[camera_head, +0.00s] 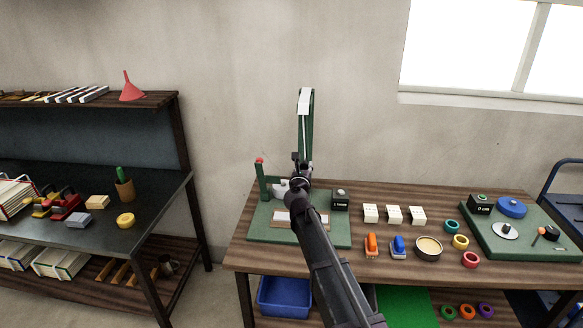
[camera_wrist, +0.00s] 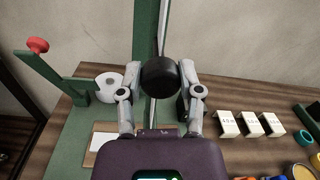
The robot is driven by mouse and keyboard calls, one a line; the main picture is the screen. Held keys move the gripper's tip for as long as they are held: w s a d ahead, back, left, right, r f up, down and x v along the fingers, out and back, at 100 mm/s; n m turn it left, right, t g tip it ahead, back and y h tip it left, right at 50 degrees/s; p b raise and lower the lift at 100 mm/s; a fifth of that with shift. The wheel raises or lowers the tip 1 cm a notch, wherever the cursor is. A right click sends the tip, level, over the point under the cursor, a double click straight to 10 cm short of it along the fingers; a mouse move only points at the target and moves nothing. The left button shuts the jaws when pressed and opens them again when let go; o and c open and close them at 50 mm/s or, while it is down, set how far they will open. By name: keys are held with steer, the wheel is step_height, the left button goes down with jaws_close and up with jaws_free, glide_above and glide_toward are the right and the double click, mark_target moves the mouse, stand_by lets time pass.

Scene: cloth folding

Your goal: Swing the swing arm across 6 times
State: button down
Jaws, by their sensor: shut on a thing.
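The swing arm (camera_head: 303,135) is a thin pale rod hanging down a tall green post (camera_head: 310,125) with a white cap (camera_head: 305,99). The post stands on a green base plate (camera_head: 258,233) on the wooden bench. A black round weight (camera_wrist: 160,74) is at the rod's lower end. My gripper (camera_wrist: 160,82) is shut on this weight, with one finger on each side; it also shows in the head view (camera_head: 300,178). A short green stand with a red knob (camera_wrist: 38,45) is to the left. My arm hides part of the base plate in the head view.
A black box (camera_head: 340,201) is on the plate's right. White blocks (camera_head: 394,214), two staplers (camera_head: 371,245), a round tin (camera_head: 428,248) and coloured rings (camera_head: 461,241) lie to the right. A dark shelf bench (camera_head: 150,210) stands left.

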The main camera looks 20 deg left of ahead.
steer(key=shift+w+d+r+n, duration=0.1)
steer(key=shift+w+d+n, duration=0.05)
steer(key=shift+d+n, duration=0.4)
steer(key=shift+w+d+r+n, duration=0.15)
steer(key=shift+d+n, duration=0.25)
steer(key=shift+d, duration=0.4)
steer(key=shift+w+d+r+n, duration=0.1)
steer(key=shift+w+d+n, duration=0.05)
steer(key=shift+d+n, duration=0.4)
steer(key=shift+d, duration=0.1)
steer(key=shift+c, duration=1.3)
jaws_free()
steer(key=shift+d+r, duration=0.1)
